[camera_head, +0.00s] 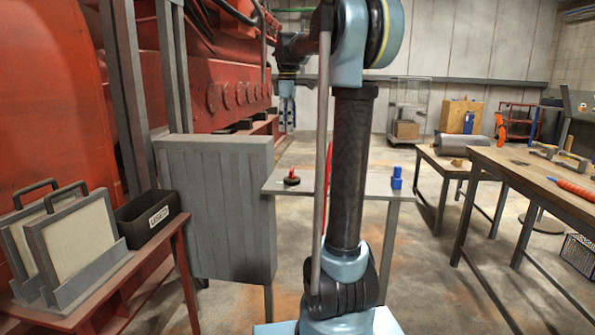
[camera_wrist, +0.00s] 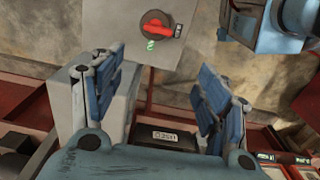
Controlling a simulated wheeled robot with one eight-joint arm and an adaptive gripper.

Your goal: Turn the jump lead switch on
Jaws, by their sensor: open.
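The switch is a red handle on a round black base (camera_wrist: 154,27), set on a light grey plate (camera_wrist: 188,62) at the top of the wrist view. The handle lies roughly crosswise there, with a green mark just below it and a small dark label at its right. In the head view a red knob on a black base (camera_head: 292,179) sits on the grey shelf (camera_head: 350,187). My gripper (camera_wrist: 161,60) is open and empty, its blue fingers wide apart, with the switch beyond and above the gap, untouched. In the head view my gripper (camera_head: 287,118) is small and far back.
A blue fitting (camera_head: 397,178) stands at the shelf's right end. A grey ribbed cabinet (camera_head: 218,207) and a black labelled bin (camera_head: 149,216) are at left, beside the red engine (camera_head: 215,90). A wooden workbench (camera_head: 540,175) with tools is at right. Floor between is clear.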

